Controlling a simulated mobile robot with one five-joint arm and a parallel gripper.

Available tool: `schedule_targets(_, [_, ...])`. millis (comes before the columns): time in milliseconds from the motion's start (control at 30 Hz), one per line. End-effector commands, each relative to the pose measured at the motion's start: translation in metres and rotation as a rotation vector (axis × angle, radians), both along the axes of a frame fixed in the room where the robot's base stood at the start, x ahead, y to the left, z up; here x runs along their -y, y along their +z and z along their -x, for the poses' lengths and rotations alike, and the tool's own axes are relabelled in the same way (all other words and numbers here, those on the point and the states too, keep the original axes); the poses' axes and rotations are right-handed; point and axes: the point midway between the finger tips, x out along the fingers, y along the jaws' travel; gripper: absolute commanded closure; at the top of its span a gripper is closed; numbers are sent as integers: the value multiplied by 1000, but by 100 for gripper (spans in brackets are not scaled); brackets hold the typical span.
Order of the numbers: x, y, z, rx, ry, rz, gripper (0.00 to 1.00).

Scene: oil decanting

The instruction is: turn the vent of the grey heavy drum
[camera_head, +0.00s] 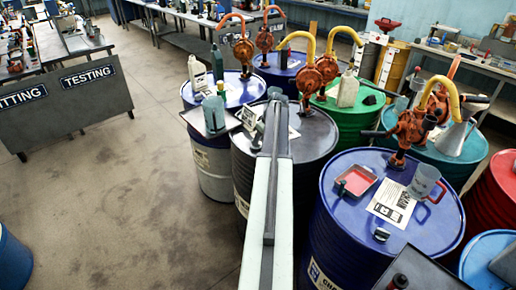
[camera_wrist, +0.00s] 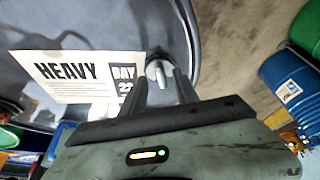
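The grey heavy drum (camera_head: 318,138) stands in the middle of the head view, with my arm reaching over its dark top. In the wrist view its grey top (camera_wrist: 110,22) fills the upper left, and a white card (camera_wrist: 65,75) on it reads "HEAVY" and "BAY". The vent (camera_wrist: 158,66), a small metal fitting with a pale stem, sits by the card's right edge and near the drum's rim. My gripper (camera_wrist: 161,88) is open, with one finger on either side of the vent's near side. I cannot tell whether the fingers touch it.
A blue drum (camera_head: 338,223) with a red tray (camera_head: 356,181), a clear jug (camera_head: 424,182) and an orange pump (camera_head: 405,130) stands close at right. A green drum (camera_head: 350,117) and another blue drum (camera_head: 236,92) stand behind. The floor (camera_head: 120,190) at left is clear.

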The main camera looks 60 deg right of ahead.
Motion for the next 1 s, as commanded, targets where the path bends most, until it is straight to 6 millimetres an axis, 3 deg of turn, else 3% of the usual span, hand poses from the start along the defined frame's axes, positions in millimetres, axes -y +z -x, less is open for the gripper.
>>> schedule_targets(33, [1,-17,-4,0,0,0,64])
schedule_targets(100, [2,-23,-7,0,0,0,64])
schedule_targets(400, [1,-22,-10,0,0,0,64])
schedule_targets(533, [1,-22,-10,0,0,0,100])
schedule_targets(1000, [-3,-22,-11,-1,-62,-2,100])
